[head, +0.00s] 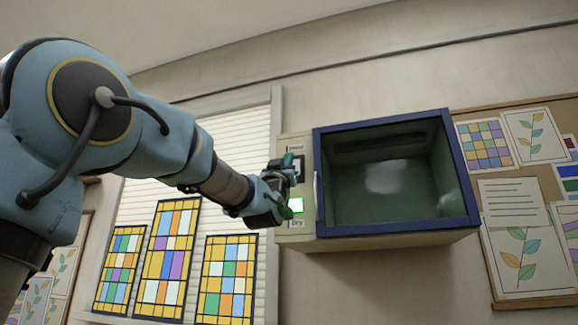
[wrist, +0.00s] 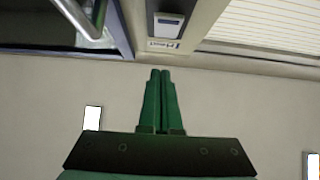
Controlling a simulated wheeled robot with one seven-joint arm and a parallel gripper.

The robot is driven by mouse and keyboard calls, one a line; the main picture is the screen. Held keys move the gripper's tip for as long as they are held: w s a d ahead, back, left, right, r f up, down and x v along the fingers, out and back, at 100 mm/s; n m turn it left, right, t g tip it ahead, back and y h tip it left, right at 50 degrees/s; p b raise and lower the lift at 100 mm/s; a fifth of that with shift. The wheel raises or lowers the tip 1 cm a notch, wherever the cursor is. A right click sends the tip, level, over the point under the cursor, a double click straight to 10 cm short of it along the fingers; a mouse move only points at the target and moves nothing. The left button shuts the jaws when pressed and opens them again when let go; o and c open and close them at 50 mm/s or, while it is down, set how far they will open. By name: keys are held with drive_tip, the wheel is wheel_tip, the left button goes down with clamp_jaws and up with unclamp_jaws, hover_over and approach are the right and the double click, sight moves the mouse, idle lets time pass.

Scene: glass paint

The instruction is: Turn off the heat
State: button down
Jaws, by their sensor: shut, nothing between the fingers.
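A wall-mounted cabinet with a dark blue frame (head: 322,180) has a pale control panel (head: 284,150) on its left side. The panel bears a small switch (head: 299,172) under a label at the top, and a lit green light (head: 296,205) above a "Dry" label (head: 297,224). My gripper (head: 287,159) is in front of the panel's left edge near the upper switch. In the wrist view its green fingers (wrist: 160,72) are shut and empty, just short of a label (wrist: 163,45) and a grey switch (wrist: 168,24). Contact cannot be told.
A window with blinds (head: 235,135) and stained-glass panels (head: 172,258) is left of the cabinet. A pinboard (head: 495,104) with drawings hangs on the right. A cabinet handle (head: 316,190) stands out beside the panel. Wall below the cabinet is clear.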

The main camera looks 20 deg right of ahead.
drive_tip(key=s+a+r+b+v, duration=0.1)
drive_tip(key=b+v, duration=0.3)
drive_tip(key=v, duration=0.4)
drive_tip(key=shift+b, duration=0.35)
drive_tip(key=shift+s+a, duration=0.1)
drive_tip(key=shift+a, duration=0.05)
